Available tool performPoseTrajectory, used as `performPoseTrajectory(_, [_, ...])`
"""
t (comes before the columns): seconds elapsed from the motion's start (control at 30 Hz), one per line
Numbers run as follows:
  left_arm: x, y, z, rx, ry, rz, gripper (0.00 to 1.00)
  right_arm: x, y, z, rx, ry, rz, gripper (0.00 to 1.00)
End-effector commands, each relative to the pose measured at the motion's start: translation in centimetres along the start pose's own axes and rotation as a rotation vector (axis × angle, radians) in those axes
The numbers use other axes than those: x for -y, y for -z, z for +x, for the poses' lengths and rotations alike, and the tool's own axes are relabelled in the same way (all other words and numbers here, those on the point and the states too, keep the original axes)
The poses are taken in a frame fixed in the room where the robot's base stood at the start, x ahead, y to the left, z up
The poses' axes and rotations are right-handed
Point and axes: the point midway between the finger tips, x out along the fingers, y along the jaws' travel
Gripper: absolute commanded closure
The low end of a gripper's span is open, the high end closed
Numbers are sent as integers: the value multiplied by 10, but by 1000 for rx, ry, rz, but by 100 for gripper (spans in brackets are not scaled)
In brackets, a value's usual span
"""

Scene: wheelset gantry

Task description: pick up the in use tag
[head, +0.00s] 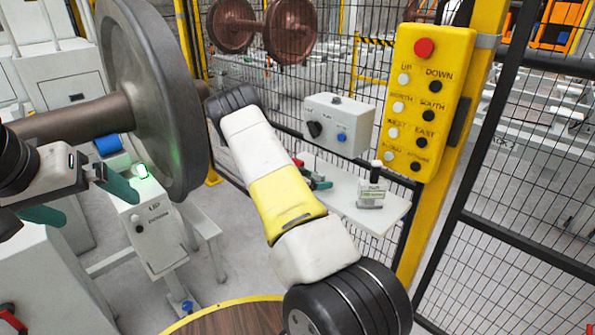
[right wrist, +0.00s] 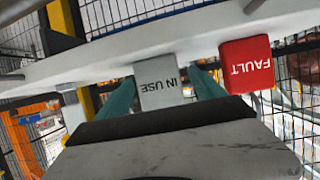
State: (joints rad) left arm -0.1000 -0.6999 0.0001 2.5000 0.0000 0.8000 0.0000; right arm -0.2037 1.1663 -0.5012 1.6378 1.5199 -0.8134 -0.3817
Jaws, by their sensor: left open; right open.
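The in use tag (right wrist: 160,80) is a grey block with dark lettering, upside down in the right wrist view. It sits at the edge of a pale shelf. My right gripper (right wrist: 165,90) is open, with one green finger on each side of the tag; I cannot tell whether they touch it. In the head view my right arm hides the in use tag and most of that gripper. The red fault tag (right wrist: 247,64) is just right of the tag in the wrist view. My left gripper (head: 98,204) is open and empty beside the large wheel.
A grey switch box (head: 339,126) and a yellow button pendant (head: 430,100) are near the mesh fence. The wheelset (head: 150,90) stands at left, above a grey control box (head: 150,230).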

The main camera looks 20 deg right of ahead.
Motion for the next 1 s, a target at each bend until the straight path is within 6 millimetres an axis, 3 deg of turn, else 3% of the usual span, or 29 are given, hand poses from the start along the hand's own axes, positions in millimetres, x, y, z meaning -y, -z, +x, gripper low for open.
performPoseTrajectory(0.07, [0, 0, 0, 0, 0, 0, 0, 0, 0, 0, 0, 0, 0, 22])
performPoseTrajectory(0.4, [0, 0, 0, 0, 0, 0, 0, 0, 0, 0, 0, 0, 0, 87])
performPoseTrajectory(0.77, [0, 0, 0, 0, 0, 0, 0, 0, 5, -2, 0, 0, 1, 89])
performPoseTrajectory(1.0, [0, 0, 0, 0, 0, 0, 0, 0, 29, -12, -1, 0, 4, 89])
